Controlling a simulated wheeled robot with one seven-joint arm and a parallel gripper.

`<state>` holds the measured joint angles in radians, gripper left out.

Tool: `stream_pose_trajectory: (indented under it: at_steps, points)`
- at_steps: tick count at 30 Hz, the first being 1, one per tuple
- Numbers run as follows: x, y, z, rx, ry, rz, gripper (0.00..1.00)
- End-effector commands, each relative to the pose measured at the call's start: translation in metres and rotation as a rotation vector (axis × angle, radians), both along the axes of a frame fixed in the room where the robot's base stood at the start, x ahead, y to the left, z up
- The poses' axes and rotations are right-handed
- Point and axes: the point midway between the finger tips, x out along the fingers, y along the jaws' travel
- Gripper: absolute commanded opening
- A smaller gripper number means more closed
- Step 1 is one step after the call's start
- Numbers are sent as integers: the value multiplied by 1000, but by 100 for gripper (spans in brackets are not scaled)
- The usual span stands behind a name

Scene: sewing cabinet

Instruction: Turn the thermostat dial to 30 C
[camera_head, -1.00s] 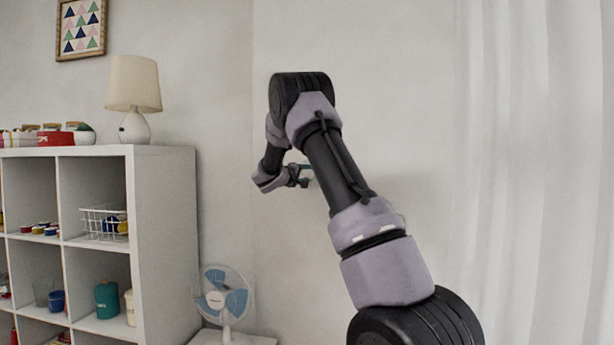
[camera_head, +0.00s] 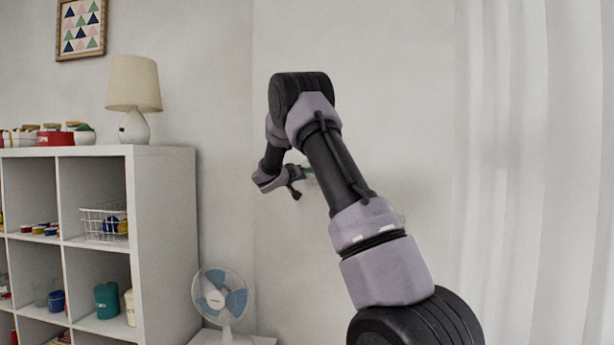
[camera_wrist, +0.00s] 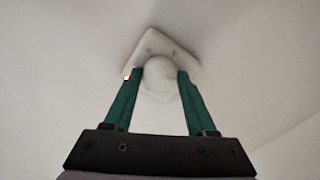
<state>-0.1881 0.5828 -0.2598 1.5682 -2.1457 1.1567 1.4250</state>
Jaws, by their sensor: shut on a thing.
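The thermostat is a white square plate (camera_wrist: 178,50) on the wall in the wrist view, with a round white dial (camera_wrist: 159,72) in its middle. The plate appears tilted in that picture. My gripper (camera_wrist: 158,76) has its two green fingers on either side of the dial, shut on it. No scale or number on the dial can be read. In the head view my gripper (camera_head: 304,171) is at the wall, and my arm hides most of the thermostat.
A white cube shelf (camera_head: 165,240) with a lamp (camera_head: 134,95) on top stands at the left. A fan (camera_head: 222,297) stands below my gripper. White curtains (camera_head: 540,170) hang at the right. The wall around the thermostat is bare.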

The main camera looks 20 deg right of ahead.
Motion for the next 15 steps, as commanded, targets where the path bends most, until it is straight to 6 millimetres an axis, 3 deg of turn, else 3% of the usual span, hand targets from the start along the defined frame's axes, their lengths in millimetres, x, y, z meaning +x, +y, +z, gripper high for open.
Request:
stream_pose_trajectory:
  at_steps: [14, 15]
  points:
    - [0, 0, -2, 8, -7, -1, 1]
    - [0, 0, -2, 8, -7, -1, 72]
